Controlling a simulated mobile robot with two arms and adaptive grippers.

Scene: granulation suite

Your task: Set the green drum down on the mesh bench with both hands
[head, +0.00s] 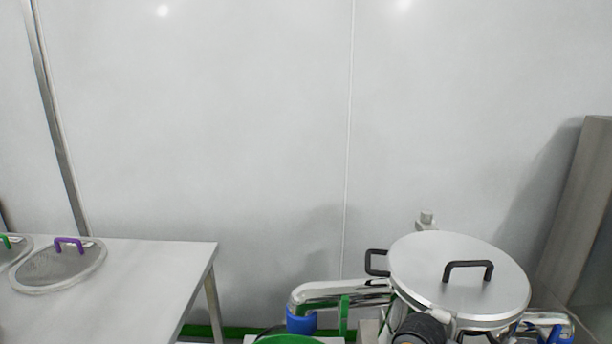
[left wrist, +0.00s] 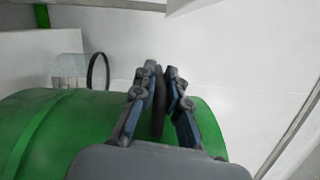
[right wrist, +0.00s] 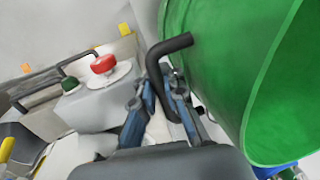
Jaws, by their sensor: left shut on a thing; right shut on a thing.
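The green drum (left wrist: 50,130) fills the lower part of the left wrist view and the right side of the right wrist view (right wrist: 225,70). In the head view only a sliver of green, likely its top (head: 290,340), shows at the bottom edge. My left gripper (left wrist: 163,76) is shut on a dark loop handle at the drum's side. My right gripper (right wrist: 166,78) is shut on a black bent handle (right wrist: 172,46) on the drum. Neither gripper shows clearly in the head view. The mesh bench (head: 160,285) is a pale table at left, with round mesh sieves on it.
A sieve with a purple handle (head: 58,268) and one with a green handle (head: 10,250) lie on the bench's left part; its right part is bare. A steel vessel with a lid (head: 430,265) stands at right. A red knob (right wrist: 103,64) shows in the right wrist view.

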